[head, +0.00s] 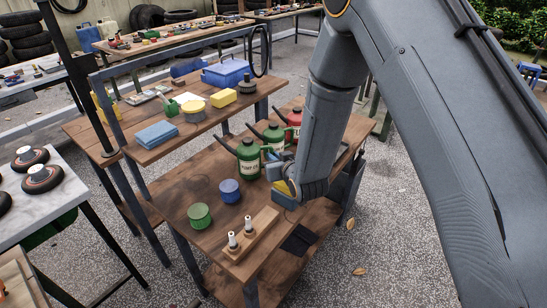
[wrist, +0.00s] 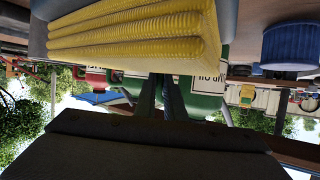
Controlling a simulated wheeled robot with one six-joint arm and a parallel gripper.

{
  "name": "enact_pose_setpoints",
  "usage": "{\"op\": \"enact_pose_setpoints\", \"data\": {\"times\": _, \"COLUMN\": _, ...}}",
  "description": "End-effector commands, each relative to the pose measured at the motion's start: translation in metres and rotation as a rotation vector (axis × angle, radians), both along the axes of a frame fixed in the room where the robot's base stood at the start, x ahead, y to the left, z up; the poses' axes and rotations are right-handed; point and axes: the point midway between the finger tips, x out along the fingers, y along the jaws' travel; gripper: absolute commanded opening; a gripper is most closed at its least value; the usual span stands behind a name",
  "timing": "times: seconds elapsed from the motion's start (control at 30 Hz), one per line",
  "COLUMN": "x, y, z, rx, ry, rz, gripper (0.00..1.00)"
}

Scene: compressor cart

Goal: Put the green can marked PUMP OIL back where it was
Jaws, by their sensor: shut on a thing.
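The front green can (head: 249,161), with a pale label and dark spout, is upright at the left end of a row of cans on the brown workbench (head: 182,186). Its label is too small to read surely in the head view. My gripper (head: 284,173) is at its right side, by the handle. In the upside-down wrist view, my fingers (wrist: 160,94) are shut in front of a green can (wrist: 208,100) whose label ends in OIL. The grip itself is partly hidden. I cannot tell whether the can touches the bench.
Another green can (head: 274,137) and a red can (head: 295,118) stand behind. A ridged yellow stack (wrist: 130,35) is close to my gripper. A blue jar (head: 230,190), a green jar (head: 200,216) and a wooden block with white pegs (head: 251,236) are in front. Bare bench lies left of the cans.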

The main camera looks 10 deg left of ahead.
Motion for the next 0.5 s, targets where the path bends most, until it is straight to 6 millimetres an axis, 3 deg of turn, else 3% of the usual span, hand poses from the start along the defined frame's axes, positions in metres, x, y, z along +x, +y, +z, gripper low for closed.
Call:
{"op": "enact_pose_setpoints", "data": {"times": 0.07, "x": 0.008, "y": 0.006, "z": 0.002, "rx": 0.001, "ry": -0.002, "rz": 0.0, "gripper": 0.0}}
{"op": "enact_pose_setpoints", "data": {"times": 0.5, "x": 0.007, "y": 0.005, "z": -0.011, "rx": 0.002, "ry": -0.001, "rz": 0.0, "gripper": 0.0}}
